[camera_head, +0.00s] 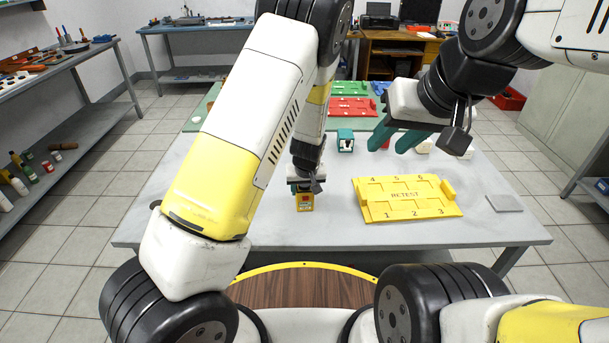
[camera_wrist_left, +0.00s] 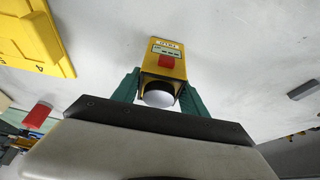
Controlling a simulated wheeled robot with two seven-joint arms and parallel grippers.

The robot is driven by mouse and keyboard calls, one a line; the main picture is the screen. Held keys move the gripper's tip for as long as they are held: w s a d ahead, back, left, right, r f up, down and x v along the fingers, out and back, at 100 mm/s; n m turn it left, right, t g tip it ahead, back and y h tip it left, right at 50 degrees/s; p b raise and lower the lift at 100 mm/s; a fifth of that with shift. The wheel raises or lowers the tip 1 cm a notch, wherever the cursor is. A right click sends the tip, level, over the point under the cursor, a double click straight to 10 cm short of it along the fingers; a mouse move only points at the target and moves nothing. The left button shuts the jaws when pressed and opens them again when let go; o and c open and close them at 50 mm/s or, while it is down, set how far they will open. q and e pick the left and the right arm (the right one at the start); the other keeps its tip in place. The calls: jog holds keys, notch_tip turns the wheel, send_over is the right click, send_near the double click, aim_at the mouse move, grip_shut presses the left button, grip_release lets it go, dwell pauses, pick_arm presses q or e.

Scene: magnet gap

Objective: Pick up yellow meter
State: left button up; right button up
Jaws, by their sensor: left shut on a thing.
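The yellow meter (camera_head: 304,202) is a small yellow block with a red patch and a pale label, at the left-middle of the grey table. My left gripper (camera_head: 305,184) points down at it from above and is shut on it. In the left wrist view the meter (camera_wrist_left: 163,65) sits between the green fingers of my left gripper (camera_wrist_left: 158,88), with a white round part near the palm. Whether the meter touches the table is hard to tell. My right gripper (camera_head: 397,136) is above the table's right half, its green fingers apart with nothing between them.
A yellow RETEST tray (camera_head: 405,212) with numbered slots lies right of the meter; it also shows in the left wrist view (camera_wrist_left: 30,35). A grey square pad (camera_head: 504,203) is at the right. A green-topped device (camera_head: 345,140) and red tray (camera_head: 352,107) stand farther back.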

pick_arm(q)
jog(key=shift+r, duration=1.85)
jog(key=s+r, duration=0.1)
jog(key=s, duration=1.5)
jog(key=shift+r, duration=0.15)
jog(key=shift+w, duration=0.15)
jog(key=shift+w+f, duration=0.75)
jog(key=shift+w, duration=1.9)
jog(key=shift+w+f, duration=0.75)
jog(key=shift+w, duration=1.85)
jog(key=shift+w+f, duration=0.75)
jog(key=shift+w, duration=1.9)
jog(key=shift+f, duration=0.35)
pick_arm(e)
grip_shut()
pick_arm(q)
jog(key=shift+s+f, duration=0.1)
jog(key=shift+s, duration=0.05)
